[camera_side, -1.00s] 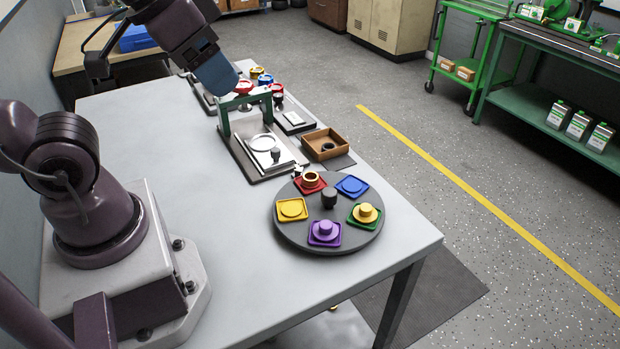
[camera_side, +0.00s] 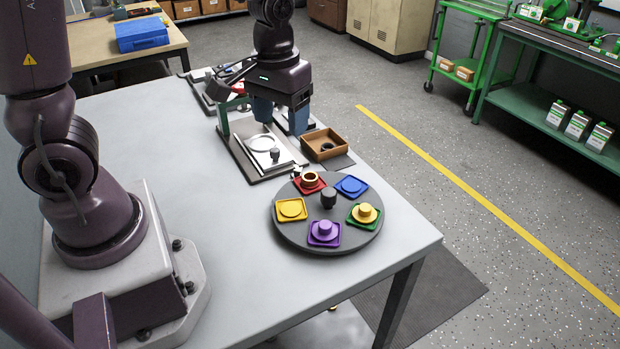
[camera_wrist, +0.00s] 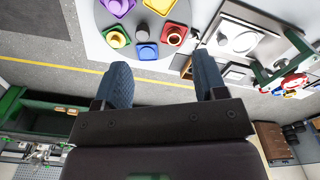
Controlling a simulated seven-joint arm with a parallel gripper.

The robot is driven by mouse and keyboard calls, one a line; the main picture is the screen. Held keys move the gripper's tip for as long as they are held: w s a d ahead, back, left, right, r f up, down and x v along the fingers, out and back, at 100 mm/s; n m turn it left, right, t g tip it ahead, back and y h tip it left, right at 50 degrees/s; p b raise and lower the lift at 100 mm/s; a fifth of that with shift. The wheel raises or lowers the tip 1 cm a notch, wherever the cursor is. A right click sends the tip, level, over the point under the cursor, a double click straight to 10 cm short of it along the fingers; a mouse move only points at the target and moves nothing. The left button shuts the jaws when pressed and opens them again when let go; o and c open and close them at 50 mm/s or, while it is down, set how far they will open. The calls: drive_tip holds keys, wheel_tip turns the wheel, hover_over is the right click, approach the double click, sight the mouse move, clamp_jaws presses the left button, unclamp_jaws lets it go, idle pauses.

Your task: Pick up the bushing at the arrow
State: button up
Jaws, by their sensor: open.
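A round grey turntable (camera_side: 290,232) carries several coloured square pads around a dark central knob (camera_side: 329,200). A yellow bushing (camera_side: 365,211) is on the green pad and a purple bushing (camera_side: 324,229) on the purple pad. My gripper (camera_side: 280,122) points down, open and empty, above the far fixtures, apart from the turntable.
A plate fixture with a white ring (camera_side: 261,143) and a dark peg (camera_side: 275,154) stands below my gripper. A brown tray (camera_side: 325,144) holds a dark ring. A green frame (camera_side: 224,125) rises beside the fixture. The table's near left surface (camera_side: 200,215) is clear.

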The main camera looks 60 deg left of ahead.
drive_tip(key=w+a+f+n, duration=0.4)
drive_tip(key=w+f+n, duration=0.1)
drive_tip(key=f, duration=0.2)
drive_tip(key=n+y, duration=0.1)
drive_tip(key=n, duration=0.2)
hover_over(310, 173)
drive_tip(key=s+d, duration=0.1)
drive_tip(key=d, duration=0.1)
wheel_tip(310, 173, down, 8)
drive_tip(key=shift+s+a+r, duration=0.1)
drive_tip(key=shift+s+r, duration=0.05)
drive_tip(key=shift+r, duration=0.1)
drive_tip(key=shift+w+a+f, duration=0.15)
drive_tip(key=shift+f, duration=1.2)
drive_tip(key=shift+w+a+f, duration=0.1)
drive_tip(key=shift+w+f, duration=0.05)
drive_tip(key=shift+f, duration=1.15)
drive_tip(key=c, duration=1)
drive_tip(key=shift+r, duration=0.1)
